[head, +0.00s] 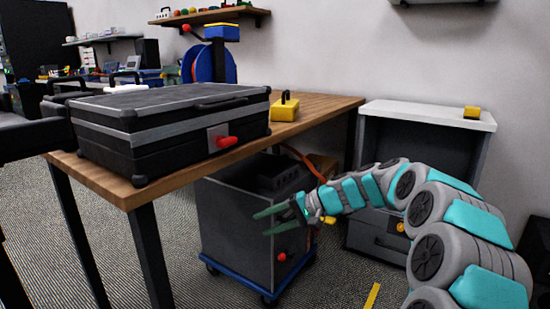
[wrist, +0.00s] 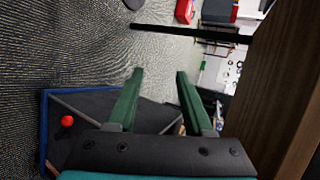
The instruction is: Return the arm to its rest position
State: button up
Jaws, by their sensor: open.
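My gripper (head: 277,220) is at the end of my teal and grey arm, which reaches in from the right in the head view. Its two green fingers point left, in front of the grey cart under the table. In the wrist view, the fingers (wrist: 157,74) are apart with nothing between them. No cable is seen in the gripper.
A wooden table (head: 320,108) holds a black case (head: 165,125) and a yellow block (head: 285,109). A wheeled grey cart (head: 232,225) on a blue base stands below. A white-topped cabinet (head: 425,116) is behind my arm. Carpet at the lower left is partly free.

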jog(key=s+d+n+g+h+p, duration=0.1)
jog(key=s+d+g+h+p, duration=0.2)
jog(key=s, duration=1.3)
jog(key=s+d+n+h+p, duration=0.25)
jog(key=s+h, duration=0.25)
jog(key=s, duration=1)
jog(key=s+d+f+m+h+p, duration=0.1)
jog(key=s+d+h, duration=0.3)
jog(key=s+d, duration=0.7)
jog(key=s, duration=0.3)
jog(key=shift+f+g, duration=0.3)
jog(key=shift+f, duration=0.05)
